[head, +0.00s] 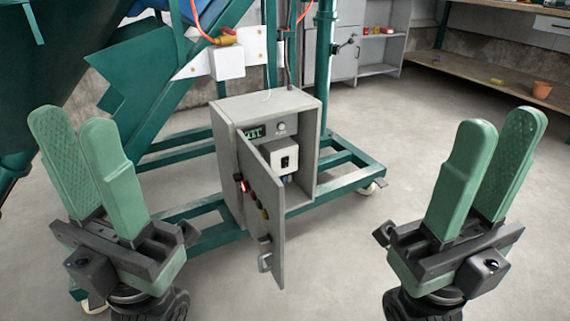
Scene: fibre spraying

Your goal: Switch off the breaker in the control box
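The grey control box (224,150) stands on the green frame in the middle of the head view. Its door (262,210) is swung open toward me and hides part of the left interior. The breaker (285,157), a white block with a dark face, sits inside the box; its switch position is too small to tell. A green display (255,132) and a round knob (281,127) are above it. My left gripper (74,124) is open and empty, left of the box. My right gripper (501,124) is open and empty, right of the box. Both are apart from it.
The green machine frame (345,180) on casters surrounds the box's base. A yellow valve (226,38) with an orange hose is above left. A workbench (470,75) with a pot (541,90) stands back right. The floor between box and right gripper is clear.

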